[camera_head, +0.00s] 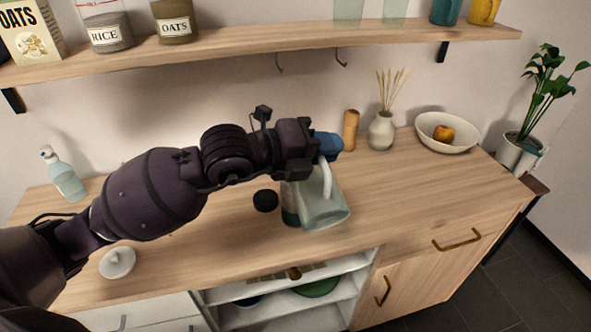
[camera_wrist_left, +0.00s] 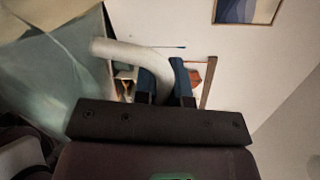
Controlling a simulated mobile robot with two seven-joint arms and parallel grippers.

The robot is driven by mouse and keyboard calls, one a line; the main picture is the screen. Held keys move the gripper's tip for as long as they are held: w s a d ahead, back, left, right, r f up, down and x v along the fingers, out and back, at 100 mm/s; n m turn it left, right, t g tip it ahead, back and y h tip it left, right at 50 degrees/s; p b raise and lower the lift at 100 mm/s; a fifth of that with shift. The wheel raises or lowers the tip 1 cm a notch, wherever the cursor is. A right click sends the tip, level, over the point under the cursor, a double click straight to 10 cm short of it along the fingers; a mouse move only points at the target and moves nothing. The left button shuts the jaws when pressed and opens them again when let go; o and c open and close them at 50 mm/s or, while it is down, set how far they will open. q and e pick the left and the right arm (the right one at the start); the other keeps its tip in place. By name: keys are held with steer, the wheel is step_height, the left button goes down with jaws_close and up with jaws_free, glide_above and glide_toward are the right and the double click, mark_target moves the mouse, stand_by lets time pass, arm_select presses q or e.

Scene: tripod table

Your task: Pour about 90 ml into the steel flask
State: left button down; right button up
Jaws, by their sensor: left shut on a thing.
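My left gripper (camera_head: 327,147) is shut on the pale handle of a translucent grey-green jug (camera_head: 325,208). The jug is held over the wooden counter and looks tilted. In the left wrist view the blue fingers (camera_wrist_left: 165,86) close on the curved handle, with the jug (camera_wrist_left: 60,75) at the left. Whether it holds liquid is unclear. A dark green upright vessel (camera_head: 289,205), perhaps the flask, stands just left of the jug, mostly hidden by it and my arm. Its opening is hidden. A black round cap (camera_head: 265,200) lies to its left. My right gripper is not in view.
A soap bottle (camera_head: 65,178) and a white lid (camera_head: 117,262) are at the left. A wooden mill (camera_head: 350,130), a vase (camera_head: 381,131) and a bowl (camera_head: 445,140) line the back. A shelf (camera_head: 260,45) runs above. The counter's right front is clear.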

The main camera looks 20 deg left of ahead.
arm_select(q)
steer(key=shift+w+a+r, duration=0.1)
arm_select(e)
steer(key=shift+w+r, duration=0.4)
arm_select(q)
steer(key=shift+w, duration=0.1)
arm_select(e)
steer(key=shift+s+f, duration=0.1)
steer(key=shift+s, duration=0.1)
arm_select(q)
steer(key=shift+w+a+r, duration=0.1)
steer(key=shift+a, duration=0.05)
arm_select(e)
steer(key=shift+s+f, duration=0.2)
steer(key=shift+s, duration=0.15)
arm_select(q)
steer(key=shift+n, duration=0.3)
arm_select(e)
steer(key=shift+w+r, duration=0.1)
arm_select(q)
steer(key=shift+w+a+r+p, duration=0.15)
steer(key=shift+w+p, duration=0.05)
steer(key=shift+p, duration=0.1)
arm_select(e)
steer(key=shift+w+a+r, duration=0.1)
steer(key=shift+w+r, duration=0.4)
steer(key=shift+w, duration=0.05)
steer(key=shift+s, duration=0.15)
